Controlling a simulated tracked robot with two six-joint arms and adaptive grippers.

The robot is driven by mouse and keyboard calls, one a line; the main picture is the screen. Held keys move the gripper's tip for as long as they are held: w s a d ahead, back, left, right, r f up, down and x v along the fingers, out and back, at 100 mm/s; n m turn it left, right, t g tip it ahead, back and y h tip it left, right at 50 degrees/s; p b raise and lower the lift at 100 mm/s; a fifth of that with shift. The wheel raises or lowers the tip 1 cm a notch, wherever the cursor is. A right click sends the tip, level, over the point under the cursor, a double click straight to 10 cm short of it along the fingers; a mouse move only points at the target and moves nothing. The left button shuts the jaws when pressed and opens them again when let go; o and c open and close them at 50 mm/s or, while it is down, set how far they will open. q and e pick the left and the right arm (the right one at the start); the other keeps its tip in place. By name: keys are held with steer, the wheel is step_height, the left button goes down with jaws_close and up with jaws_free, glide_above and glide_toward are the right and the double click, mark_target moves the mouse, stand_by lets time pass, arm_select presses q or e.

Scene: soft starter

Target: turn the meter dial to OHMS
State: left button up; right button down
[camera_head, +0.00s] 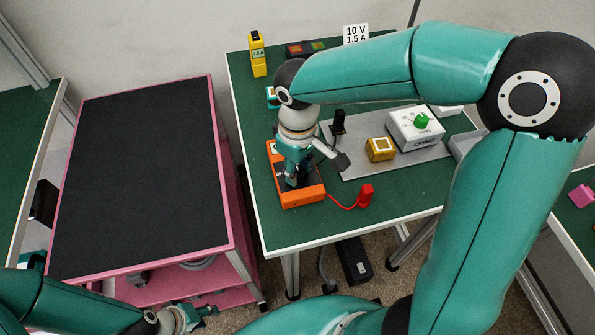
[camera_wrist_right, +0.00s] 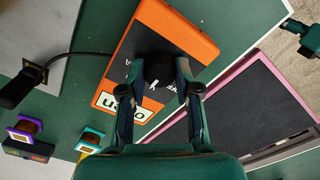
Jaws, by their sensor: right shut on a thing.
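The orange meter (camera_head: 312,193) lies on the green bench top, and its black face also shows in the right wrist view (camera_wrist_right: 150,25). My right gripper (camera_head: 293,180) points down over it. In the right wrist view my right gripper (camera_wrist_right: 159,88) has its fingers on both sides of the black dial (camera_wrist_right: 158,68) and is shut on it. The dial's white mark points toward the display, beside partly covered lettering ending in "FF". The display (camera_wrist_right: 124,108) reads OPEN. My left gripper (camera_head: 186,318) is low at the bottom left, away from the meter; its opening is unclear.
A red probe (camera_head: 366,195) on a red lead lies right of the meter. A black probe (camera_head: 339,122), a yellow block (camera_head: 380,149) and a white box with a green knob (camera_head: 422,122) are on or over the grey plate. A pink-framed black-topped cart (camera_head: 140,170) stands left.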

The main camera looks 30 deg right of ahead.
mark_target(298, 171)
steer(key=shift+m+b, duration=0.6)
steer(key=shift+m, duration=1)
steer(key=c, duration=0.8)
jaws_free()
step_height(298, 171, up, 12)
